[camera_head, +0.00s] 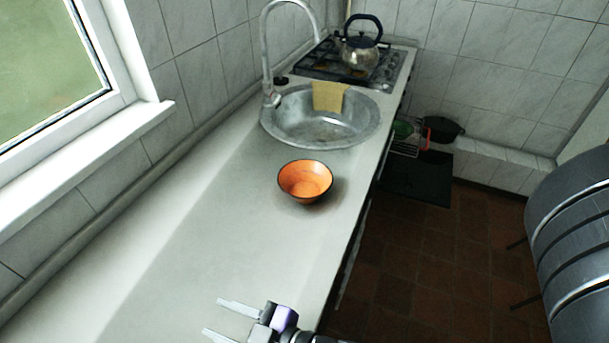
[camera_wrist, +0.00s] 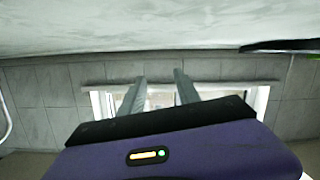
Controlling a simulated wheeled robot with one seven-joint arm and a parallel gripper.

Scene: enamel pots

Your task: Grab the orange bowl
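The orange bowl (camera_head: 305,181) stands upright on the pale countertop (camera_head: 200,235), just in front of the sink. It has a dark rim and looks empty. My gripper (camera_head: 220,318) is at the bottom of the head view, nearer to me than the bowl and well apart from it. Its two fingers are spread and point left, with nothing between them. In the wrist view the gripper (camera_wrist: 158,90) also shows two separated fingers with nothing held. The bowl is not visible in the wrist view.
A round metal sink (camera_head: 345,130) with a tall faucet (camera_head: 266,60) and a yellow cloth (camera_head: 329,96) lies behind the bowl. A kettle (camera_head: 361,52) stands on the stove (camera_head: 314,62). A window (camera_head: 50,60) and tiled wall bound the left. Counter around the bowl is clear.

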